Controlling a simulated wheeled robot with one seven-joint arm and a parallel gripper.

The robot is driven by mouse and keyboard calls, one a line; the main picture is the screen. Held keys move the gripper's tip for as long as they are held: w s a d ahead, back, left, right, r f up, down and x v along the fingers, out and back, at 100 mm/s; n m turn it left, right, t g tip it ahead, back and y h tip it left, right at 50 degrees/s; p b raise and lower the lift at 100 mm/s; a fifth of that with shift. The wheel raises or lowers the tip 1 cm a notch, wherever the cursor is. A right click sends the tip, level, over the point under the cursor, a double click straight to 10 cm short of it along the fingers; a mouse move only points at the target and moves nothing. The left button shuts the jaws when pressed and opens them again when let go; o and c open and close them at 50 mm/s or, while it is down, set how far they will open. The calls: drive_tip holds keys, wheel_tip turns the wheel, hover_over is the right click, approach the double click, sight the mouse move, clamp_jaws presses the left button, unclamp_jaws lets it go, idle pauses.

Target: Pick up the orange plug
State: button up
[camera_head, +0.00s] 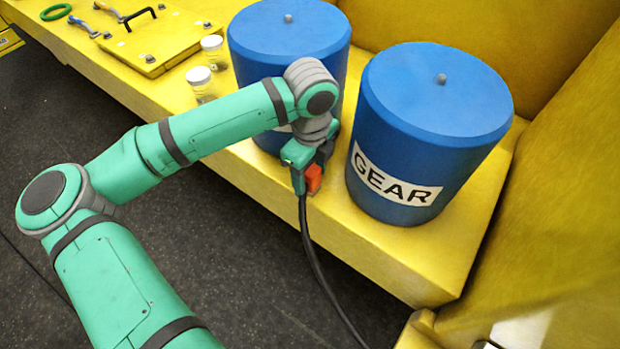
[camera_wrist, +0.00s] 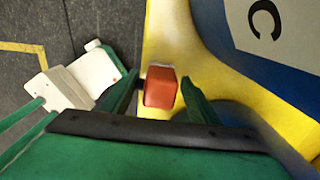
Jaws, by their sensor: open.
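The orange plug (camera_head: 314,179) shows at the end of my arm in the head view, just left of the right drum. A black cable (camera_head: 318,262) runs from there down toward the floor. My gripper (camera_head: 307,163) is right at the plug and hides part of it. In the wrist view the plug (camera_wrist: 160,90) shows as an orange-red block between the two green fingers of my gripper (camera_wrist: 160,79). The fingers are open, with a gap on the right side of the plug. I cannot tell whether the left finger touches it.
A blue drum marked GEAR (camera_head: 425,150) stands close right of my gripper on the yellow ledge (camera_head: 375,247). Another blue drum (camera_head: 285,38) stands behind my wrist. Two small jars (camera_head: 203,83) and a yellow panel (camera_head: 152,40) lie farther left.

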drive_tip(key=shift+f, duration=0.6)
drive_tip(key=c, duration=1.3)
clamp_jaws()
drive_tip(key=shift+r, duration=0.2)
